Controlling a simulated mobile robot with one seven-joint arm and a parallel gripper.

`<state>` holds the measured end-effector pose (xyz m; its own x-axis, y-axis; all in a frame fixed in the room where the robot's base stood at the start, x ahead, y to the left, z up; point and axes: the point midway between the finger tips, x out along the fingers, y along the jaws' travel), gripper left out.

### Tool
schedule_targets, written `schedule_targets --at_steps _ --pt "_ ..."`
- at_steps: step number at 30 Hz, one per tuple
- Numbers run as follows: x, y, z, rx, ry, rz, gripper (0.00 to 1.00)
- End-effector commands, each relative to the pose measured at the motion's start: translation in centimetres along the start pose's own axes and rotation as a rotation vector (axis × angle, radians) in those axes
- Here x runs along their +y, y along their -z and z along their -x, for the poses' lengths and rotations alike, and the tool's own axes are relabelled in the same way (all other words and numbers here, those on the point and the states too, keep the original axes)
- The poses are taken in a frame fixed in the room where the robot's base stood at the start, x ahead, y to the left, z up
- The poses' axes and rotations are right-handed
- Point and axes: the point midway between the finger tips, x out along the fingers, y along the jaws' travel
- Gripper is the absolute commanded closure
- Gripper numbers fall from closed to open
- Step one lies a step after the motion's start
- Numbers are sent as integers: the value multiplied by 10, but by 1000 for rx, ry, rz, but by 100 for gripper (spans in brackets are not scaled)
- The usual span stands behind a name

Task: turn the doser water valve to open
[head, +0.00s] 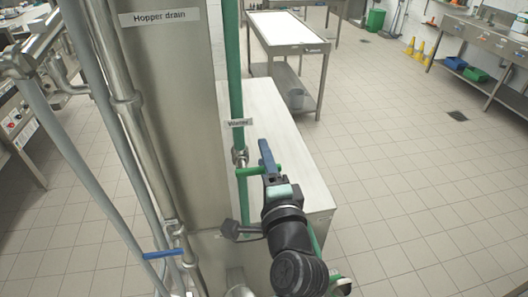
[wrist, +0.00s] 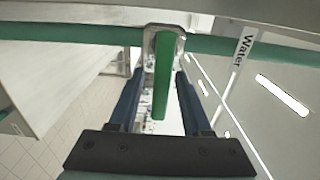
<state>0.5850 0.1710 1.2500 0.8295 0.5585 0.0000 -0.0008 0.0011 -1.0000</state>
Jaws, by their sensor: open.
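The water valve (head: 240,157) sits on a vertical green pipe (head: 236,80) beside a steel column, below a "Water" label (head: 239,122). Its green lever handle (head: 250,171) sticks out to the right, roughly across the pipe. My gripper (head: 267,152) is at the handle, with one blue finger showing clearly in the head view. In the wrist view my gripper (wrist: 158,75) is open, with the handle (wrist: 160,85) between its two fingers and a gap on each side. The handle's base meets a metal valve body just beyond the fingertips.
A "Hopper drain" label (head: 159,17) is on the column (head: 175,110). A blue lever (head: 162,254) is on a pipe at lower left. Grey pipes (head: 75,140) run on the left. A low pale bench (head: 280,145) stands behind my gripper. The tiled floor at right is open.

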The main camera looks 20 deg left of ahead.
Motion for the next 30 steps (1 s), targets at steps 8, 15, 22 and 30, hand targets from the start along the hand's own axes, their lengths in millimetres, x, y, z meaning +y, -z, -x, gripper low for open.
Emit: schedule_targets --at_steps 8,15,22,30 --pt "0 0 -6 -1 -1 1 51" --pt "0 0 -6 0 -1 1 73" --pt "0 0 -6 0 -1 1 100" --pt "1 0 -6 0 -1 1 100"
